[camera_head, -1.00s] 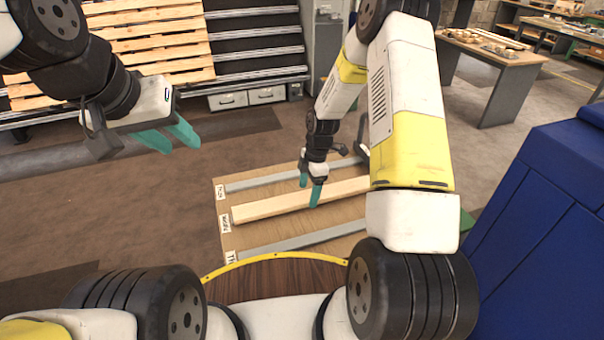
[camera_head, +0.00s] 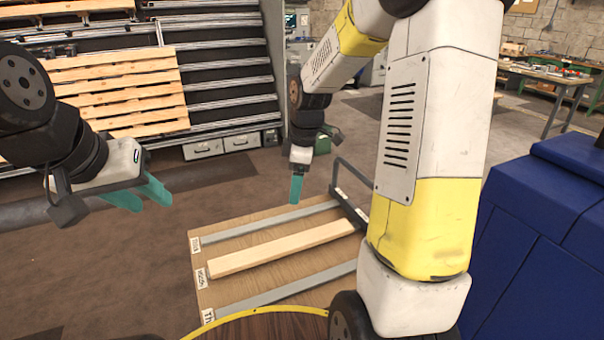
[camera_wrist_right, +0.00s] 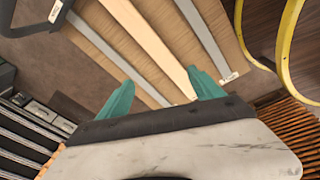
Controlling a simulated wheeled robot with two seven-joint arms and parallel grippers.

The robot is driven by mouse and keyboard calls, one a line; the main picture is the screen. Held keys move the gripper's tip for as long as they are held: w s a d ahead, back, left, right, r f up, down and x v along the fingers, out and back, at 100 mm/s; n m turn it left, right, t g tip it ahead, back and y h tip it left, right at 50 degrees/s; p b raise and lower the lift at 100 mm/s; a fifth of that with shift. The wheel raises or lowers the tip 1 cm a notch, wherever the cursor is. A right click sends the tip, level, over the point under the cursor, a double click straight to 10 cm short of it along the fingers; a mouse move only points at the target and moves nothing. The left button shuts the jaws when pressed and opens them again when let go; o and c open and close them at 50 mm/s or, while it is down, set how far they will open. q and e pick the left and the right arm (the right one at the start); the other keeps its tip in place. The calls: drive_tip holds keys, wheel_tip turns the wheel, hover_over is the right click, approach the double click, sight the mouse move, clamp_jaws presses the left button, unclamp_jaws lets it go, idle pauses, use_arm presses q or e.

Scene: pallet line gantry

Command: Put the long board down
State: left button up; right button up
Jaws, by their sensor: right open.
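The long board (camera_head: 280,249), pale wood, lies flat on a brown panel (camera_head: 215,290) between two grey metal strips. It also shows in the right wrist view (camera_wrist_right: 150,38), running away from between my fingers. My right gripper (camera_head: 297,189) is raised above the far side of the panel, clear of the board. In the right wrist view its teal fingers (camera_wrist_right: 160,100) are spread apart with nothing between them. My left gripper (camera_head: 142,195) is at the left over bare floor, with teal fingers apart and empty.
Grey strips (camera_head: 265,227) (camera_head: 285,291) lie along both sides of the board, with small labels at the panel's left end. A dark rail (camera_head: 349,190) stands at the panel's right end. A slatted pallet (camera_head: 118,92) leans at the back left. A blue cabinet (camera_head: 545,240) stands at right.

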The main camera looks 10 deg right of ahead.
drive_tip(key=s+r+m+t, duration=0.2)
drive_tip(key=s+r+m, duration=0.5)
drive_tip(key=s, duration=0.3)
drive_tip(key=s+r+m+t+y, duration=0.1)
drive_tip(key=s+r+m+t, duration=0.1)
drive_tip(key=s+r+m, duration=0.5)
drive_tip(key=s, duration=0.3)
drive_tip(key=shift+t, duration=0.3)
